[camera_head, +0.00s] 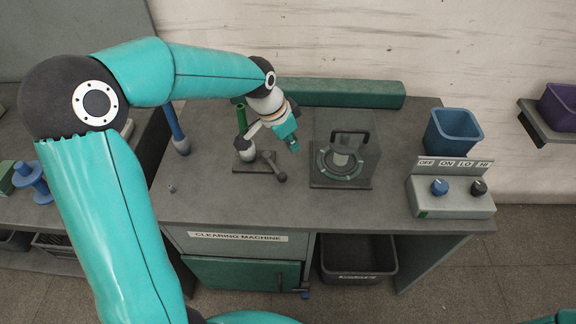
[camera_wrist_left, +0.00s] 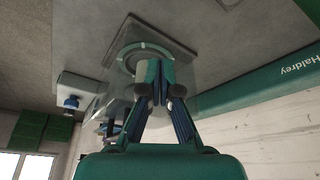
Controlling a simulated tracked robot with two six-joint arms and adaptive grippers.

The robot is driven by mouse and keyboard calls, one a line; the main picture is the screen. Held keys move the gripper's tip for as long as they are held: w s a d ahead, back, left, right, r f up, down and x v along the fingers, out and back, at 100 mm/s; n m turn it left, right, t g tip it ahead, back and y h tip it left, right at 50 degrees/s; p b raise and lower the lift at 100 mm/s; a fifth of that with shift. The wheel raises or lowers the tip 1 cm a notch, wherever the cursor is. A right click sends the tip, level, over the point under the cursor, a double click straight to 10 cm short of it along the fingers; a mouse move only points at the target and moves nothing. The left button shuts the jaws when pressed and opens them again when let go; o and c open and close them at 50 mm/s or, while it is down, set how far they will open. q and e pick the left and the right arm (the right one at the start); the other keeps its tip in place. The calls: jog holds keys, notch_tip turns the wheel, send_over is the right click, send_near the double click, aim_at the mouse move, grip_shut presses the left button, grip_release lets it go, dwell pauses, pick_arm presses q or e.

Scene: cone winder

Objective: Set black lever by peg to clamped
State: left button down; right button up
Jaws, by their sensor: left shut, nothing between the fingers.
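The black lever (camera_head: 273,164) is a short dark arm with a round knob, on a dark base plate on the machine's top. It stands beside a green peg (camera_head: 241,117) with a pale and black foot. My left gripper (camera_head: 292,145) is above and slightly right of the lever, apart from it as far as I can tell. Its fingers (camera_wrist_left: 163,90) are together in the left wrist view, with nothing between them. The lever cannot be made out in that view. My right gripper is not in view.
Right of the lever, a clear cover with a black handle (camera_head: 351,133) stands over a ringed plate. A control box (camera_head: 450,199) with two knobs and a blue bin (camera_head: 452,133) are at right. A green beam (camera_head: 340,93) runs along the back. The front top is mostly clear.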

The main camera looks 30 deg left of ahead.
aim_at(275, 167)
pick_arm(q)
jog(key=p+x, duration=0.1)
jog(key=x, duration=0.8)
jog(key=shift+d+f, duration=0.1)
jog(key=shift+f, duration=0.15)
jog(key=s, duration=0.1)
jog(key=s+a+p, duration=0.1)
jog(key=s, duration=0.1)
jog(key=shift+s+a+f, duration=0.1)
jog(key=shift+a+f, duration=0.15)
jog(key=shift+f, duration=0.2)
jog(key=shift+s, duration=0.1)
